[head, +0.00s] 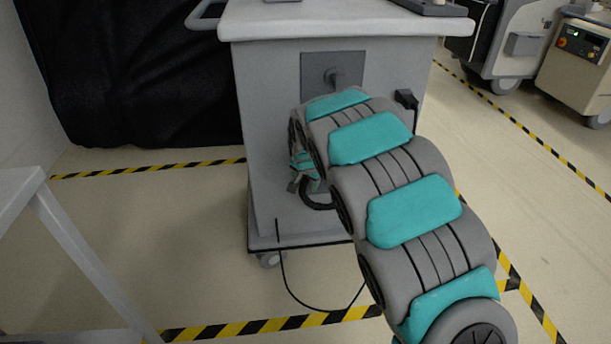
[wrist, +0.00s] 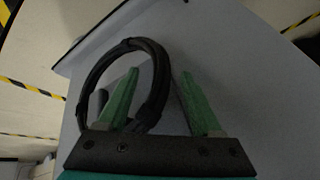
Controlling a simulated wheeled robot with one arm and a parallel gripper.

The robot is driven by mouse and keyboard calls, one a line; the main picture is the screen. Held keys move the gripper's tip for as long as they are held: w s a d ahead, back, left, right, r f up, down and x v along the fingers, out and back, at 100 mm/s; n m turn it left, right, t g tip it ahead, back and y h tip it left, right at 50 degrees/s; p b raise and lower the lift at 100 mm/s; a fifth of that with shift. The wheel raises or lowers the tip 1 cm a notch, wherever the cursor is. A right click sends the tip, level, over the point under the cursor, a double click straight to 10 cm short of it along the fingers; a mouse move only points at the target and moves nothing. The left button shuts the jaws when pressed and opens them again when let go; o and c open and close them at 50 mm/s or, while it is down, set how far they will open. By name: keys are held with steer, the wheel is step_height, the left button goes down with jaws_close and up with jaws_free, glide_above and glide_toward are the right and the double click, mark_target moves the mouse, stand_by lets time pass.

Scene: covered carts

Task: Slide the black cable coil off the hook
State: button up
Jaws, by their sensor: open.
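The black cable coil (wrist: 92,75) is a ring of bundled cable against the grey cart side in the wrist view. My gripper (wrist: 168,84) is open, with two green fingers. The left finger overlaps the inside of the ring, and the coil's right-hand strand passes between the fingers, with visible space on either side. I cannot tell whether the fingers touch it. In the head view only the lower part of the coil (head: 318,205) shows below my gripper (head: 304,175); my arm covers the rest. I cannot make out the hook that bears the coil.
The grey cart (head: 270,110) stands ahead, with a dark plate (head: 332,72) on its front and a black fitting (head: 405,98) at right. A thin black cable (head: 300,300) trails on the floor. A light frame (head: 75,240) stands at left; a black cover (head: 130,75) hangs behind.

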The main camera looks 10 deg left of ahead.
steer(key=shift+x, duration=1.4)
jaws_close()
steer(key=shift+r, duration=0.15)
stand_by(0.5)
